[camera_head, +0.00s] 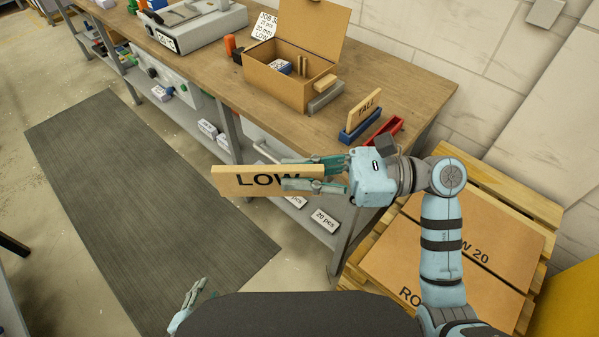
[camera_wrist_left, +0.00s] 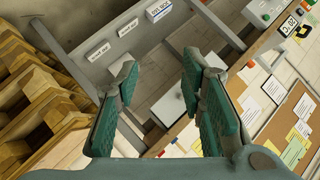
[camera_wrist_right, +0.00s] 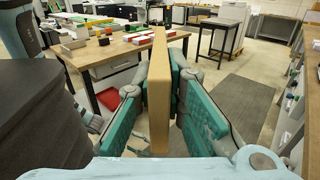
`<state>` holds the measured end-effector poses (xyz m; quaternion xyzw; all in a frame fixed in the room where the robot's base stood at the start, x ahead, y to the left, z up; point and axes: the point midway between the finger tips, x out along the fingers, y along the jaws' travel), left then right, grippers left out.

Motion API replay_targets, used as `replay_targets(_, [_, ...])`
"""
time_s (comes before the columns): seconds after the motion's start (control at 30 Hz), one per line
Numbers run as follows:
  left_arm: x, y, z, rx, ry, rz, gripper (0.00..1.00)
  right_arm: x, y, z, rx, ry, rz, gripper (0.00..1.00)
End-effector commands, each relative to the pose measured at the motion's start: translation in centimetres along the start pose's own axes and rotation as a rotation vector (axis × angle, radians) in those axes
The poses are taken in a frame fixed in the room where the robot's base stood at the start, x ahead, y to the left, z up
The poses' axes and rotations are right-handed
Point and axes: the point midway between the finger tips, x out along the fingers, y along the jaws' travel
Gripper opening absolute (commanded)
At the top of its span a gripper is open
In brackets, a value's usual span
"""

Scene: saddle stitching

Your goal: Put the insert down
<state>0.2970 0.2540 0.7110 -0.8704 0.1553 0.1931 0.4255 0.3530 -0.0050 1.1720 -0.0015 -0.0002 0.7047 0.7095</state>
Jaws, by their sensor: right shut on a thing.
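The insert (camera_head: 232,180) is a flat wooden board marked LOW. My right gripper (camera_head: 318,174) is shut on its right end and holds it in the air in front of the workbench. In the right wrist view the board (camera_wrist_right: 159,95) stands on edge between the green finger pads. A second board (camera_head: 364,108), marked TALL, stands in a blue holder (camera_head: 356,130) near the bench's right end. A red holder (camera_head: 386,130) beside it looks empty. My left gripper (camera_head: 190,302) is low at the bottom edge; the left wrist view shows its fingers (camera_wrist_left: 160,85) apart and empty.
The workbench (camera_head: 225,60) carries an open cardboard box (camera_head: 275,83) with small items inside, a grey bar (camera_head: 325,97) and a machine (camera_head: 195,30). Labelled boxes (camera_head: 325,220) sit on the shelf below. A pallet with cartons (camera_head: 455,255) stands at right. The floor mat (camera_head: 140,200) is clear.

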Motion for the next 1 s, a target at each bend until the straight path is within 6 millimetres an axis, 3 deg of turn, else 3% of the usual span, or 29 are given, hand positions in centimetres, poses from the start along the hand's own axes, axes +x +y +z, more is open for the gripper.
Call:
replay_targets(0.1, [-3.3, 7.0, 5.3, -0.235, -0.254, 0.145, 0.36, 0.0, 0.0, 0.0, 0.000, 0.000, 0.000, 0.00])
replay_targets(0.2, [-6.9, 12.3, 9.0, -0.436, -0.485, 0.243, 0.36, 0.0, 0.0, 0.0, 0.000, 0.000, 0.000, 0.00])
replay_targets(0.3, [-10.6, 16.0, 11.8, -0.604, -0.698, 0.305, 0.36, 0.0, 0.0, 0.0, 0.000, 0.000, 0.000, 0.00])
replay_targets(0.4, [-13.5, 18.2, 13.3, -0.728, -0.859, 0.332, 0.36, 0.0, 0.0, 0.0, 0.000, 0.000, 0.000, 0.00])
replay_targets(0.53, [-15.3, 19.4, 14.0, -0.830, -0.976, 0.331, 0.36, 0.0, 0.0, 0.0, 0.000, 0.000, 0.000, 0.00])
replay_targets(0.73, [-15.3, 19.3, 14.0, -0.848, -0.982, 0.321, 0.36, 0.0, -0.6, 0.8, -0.004, 0.001, -0.029, 0.00])
replay_targets(0.87, [-15.2, 19.3, 14.0, -0.846, -0.980, 0.321, 0.36, -0.4, -1.6, 3.9, -0.009, 0.001, -0.089, 0.00])
replay_targets(1.0, [-15.2, 19.3, 14.0, -0.845, -0.978, 0.321, 0.36, -3.1, -2.8, 7.6, -0.009, 0.010, -0.221, 0.00])
